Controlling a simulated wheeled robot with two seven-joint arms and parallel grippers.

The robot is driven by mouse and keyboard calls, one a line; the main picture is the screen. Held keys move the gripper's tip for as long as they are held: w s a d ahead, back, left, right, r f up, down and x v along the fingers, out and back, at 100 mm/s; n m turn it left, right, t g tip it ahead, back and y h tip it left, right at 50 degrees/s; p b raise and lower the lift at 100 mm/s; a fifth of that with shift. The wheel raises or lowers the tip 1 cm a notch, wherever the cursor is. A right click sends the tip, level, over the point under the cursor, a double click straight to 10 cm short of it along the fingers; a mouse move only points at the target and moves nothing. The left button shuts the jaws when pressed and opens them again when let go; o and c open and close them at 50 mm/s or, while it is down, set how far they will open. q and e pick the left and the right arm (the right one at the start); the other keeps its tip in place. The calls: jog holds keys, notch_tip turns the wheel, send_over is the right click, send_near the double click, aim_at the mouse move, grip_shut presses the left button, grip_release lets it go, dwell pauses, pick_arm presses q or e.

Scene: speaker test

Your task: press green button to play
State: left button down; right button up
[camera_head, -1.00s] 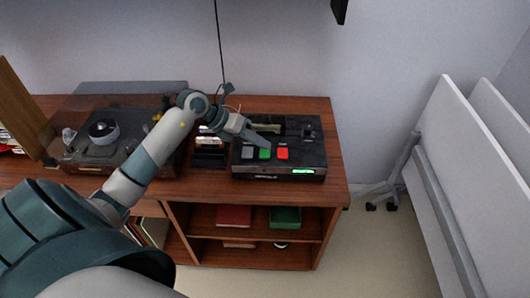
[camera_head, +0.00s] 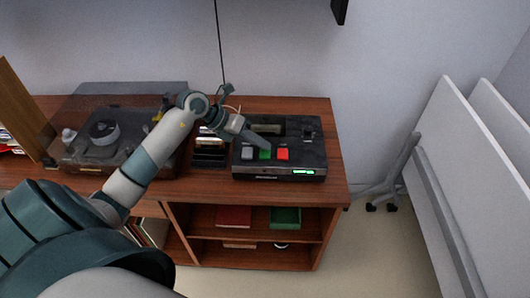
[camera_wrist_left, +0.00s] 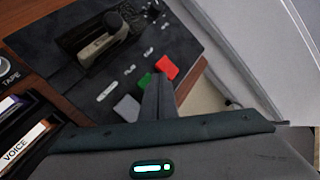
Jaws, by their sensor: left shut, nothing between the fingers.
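The black tape player (camera_head: 312,160) sits on the right end of the wooden cabinet. On its front part are a grey button (camera_head: 247,153), a green button (camera_head: 265,155) and a red button (camera_head: 283,154) in a row. My left gripper (camera_head: 266,146) is shut and empty, with its tip at the green button; whether it touches is hard to tell. In the left wrist view the shut fingers (camera_wrist_left: 157,88) cover part of the green button (camera_wrist_left: 145,80), between the grey button (camera_wrist_left: 126,108) and the red button (camera_wrist_left: 166,68). My right gripper is not in view.
A turntable (camera_head: 103,145) stands on the cabinet (camera_head: 220,188) at the left. A rack of cassettes (camera_head: 209,153) stands just left of the player. White folded boards (camera_head: 465,185) stand on the floor at the right.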

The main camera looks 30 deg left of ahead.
aim_at(261, 153)
pick_arm(q)
jog(key=shift+f+b, duration=0.8)
jog(key=shift+f, duration=0.2)
dwell(1.5)
jog(key=shift+r, duration=0.2)
jog(key=shift+r+p, duration=0.65)
jog(key=shift+r, duration=0.15)
jog(key=shift+r, duration=0.1)
jog(key=shift+r+p, duration=1.55)
jog(key=shift+r, duration=0.85)
